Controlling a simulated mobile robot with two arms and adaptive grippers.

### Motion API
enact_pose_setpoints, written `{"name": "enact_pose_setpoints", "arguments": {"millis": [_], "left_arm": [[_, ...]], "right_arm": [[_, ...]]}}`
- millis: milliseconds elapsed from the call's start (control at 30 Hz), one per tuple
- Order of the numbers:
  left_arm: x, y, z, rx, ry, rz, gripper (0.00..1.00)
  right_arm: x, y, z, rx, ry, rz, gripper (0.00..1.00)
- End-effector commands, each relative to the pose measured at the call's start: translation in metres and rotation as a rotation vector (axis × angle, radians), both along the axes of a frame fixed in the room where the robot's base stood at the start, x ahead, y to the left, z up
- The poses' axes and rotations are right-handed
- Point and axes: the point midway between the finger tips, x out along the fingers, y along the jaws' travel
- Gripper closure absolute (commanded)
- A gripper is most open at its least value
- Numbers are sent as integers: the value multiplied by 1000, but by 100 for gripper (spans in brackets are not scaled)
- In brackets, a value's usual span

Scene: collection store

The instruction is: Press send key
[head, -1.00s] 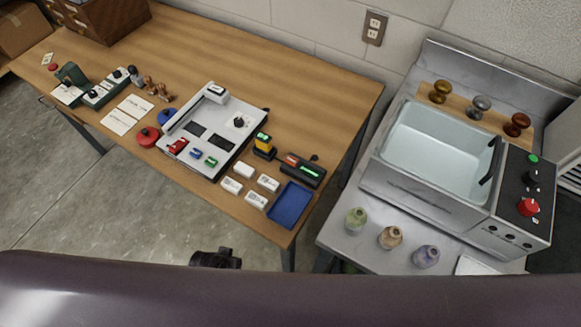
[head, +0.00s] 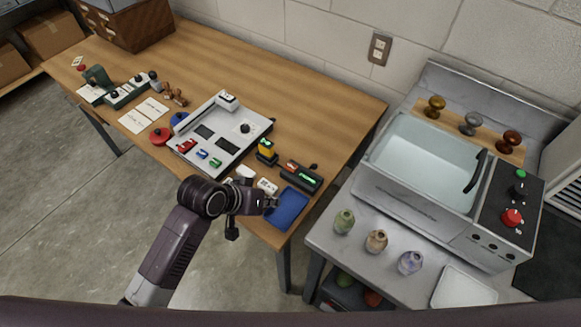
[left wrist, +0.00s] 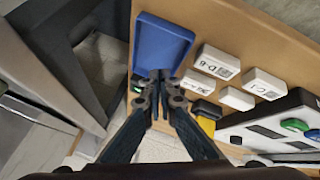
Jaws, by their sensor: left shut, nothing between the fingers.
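No key marked "send" can be read in either view. A small black device (head: 309,183) with a red part and a lit green display lies near the table's right end. In the left wrist view, its green light (left wrist: 136,88) shows beside my fingers, and the rest is mostly hidden. My left gripper (head: 272,203) is shut and empty, over the table's front edge beside the blue tray (head: 289,213). In the left wrist view, its fingertips (left wrist: 160,76) overlap the near edge of the blue tray (left wrist: 161,42); contact cannot be told. My right gripper is not in view.
White labelled blocks (head: 268,187) lie beside the tray, some behind my gripper. A yellow-and-black stamper (head: 266,151) and a grey board (head: 229,109) with coloured pieces stand farther left. A steel sink unit (head: 420,212) with small bottles is at right.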

Motion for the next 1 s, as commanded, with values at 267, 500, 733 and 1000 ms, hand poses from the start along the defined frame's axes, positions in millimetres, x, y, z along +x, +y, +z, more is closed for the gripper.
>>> {"name": "enact_pose_setpoints", "arguments": {"millis": [267,500,733,1000], "left_arm": [[86,-36,49,-132,-14,-7,100],[129,-43,81,-198,-4,20,100],[140,-43,90,-215,-1,30,100],[139,-43,89,-215,-1,30,100]], "right_arm": [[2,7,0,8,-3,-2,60],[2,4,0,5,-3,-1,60],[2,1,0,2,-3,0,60],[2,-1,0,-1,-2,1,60]]}}
